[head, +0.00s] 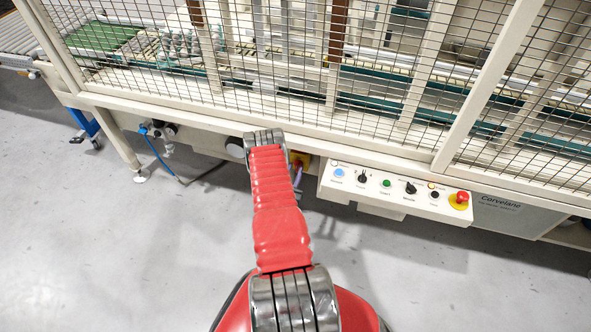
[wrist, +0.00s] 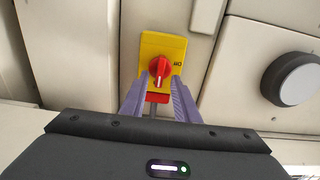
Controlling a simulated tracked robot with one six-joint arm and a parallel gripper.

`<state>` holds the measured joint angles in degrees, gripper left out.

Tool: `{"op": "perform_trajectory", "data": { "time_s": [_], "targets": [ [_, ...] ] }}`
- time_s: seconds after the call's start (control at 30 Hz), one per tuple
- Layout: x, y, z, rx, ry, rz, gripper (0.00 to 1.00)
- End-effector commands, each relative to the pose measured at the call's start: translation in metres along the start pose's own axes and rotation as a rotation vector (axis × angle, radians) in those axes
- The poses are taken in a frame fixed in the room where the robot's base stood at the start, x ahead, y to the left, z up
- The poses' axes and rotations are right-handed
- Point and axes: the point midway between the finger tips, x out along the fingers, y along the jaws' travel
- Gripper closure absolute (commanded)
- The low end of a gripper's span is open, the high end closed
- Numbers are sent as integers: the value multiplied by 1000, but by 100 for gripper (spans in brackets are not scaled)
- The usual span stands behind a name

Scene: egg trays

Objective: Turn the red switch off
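The red switch (wrist: 160,66) is a rotary knob on a yellow plate (wrist: 176,45) in the upper middle of the wrist view. A white mark on the knob points down in that view, and small dark lettering is on the plate to its right. My gripper (wrist: 158,82) is open, with one purple finger on each side below the knob. I cannot tell whether the fingers touch it. In the head view the yellow plate (head: 304,157) shows just right of my arm, under the machine frame. My gripper (head: 297,178) is mostly hidden there behind my red arm.
A control panel (head: 395,190) with buttons and a red emergency stop (head: 460,199) juts out to the right. A round dark knob (wrist: 292,79) is right of the switch in the wrist view. A wire fence (head: 250,65) stands above. The grey floor (head: 130,260) is clear.

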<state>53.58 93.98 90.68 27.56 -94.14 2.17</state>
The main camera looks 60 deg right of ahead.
Motion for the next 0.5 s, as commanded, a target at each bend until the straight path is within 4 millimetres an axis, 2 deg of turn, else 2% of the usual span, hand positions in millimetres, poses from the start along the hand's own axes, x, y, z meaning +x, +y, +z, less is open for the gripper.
{"op": "perform_trajectory", "data": {
  "time_s": [0.33,0.5],
  "targets": [
    [4,0,0,0,0,0,72],
    [4,0,0,0,0,0,84]
  ]
}}
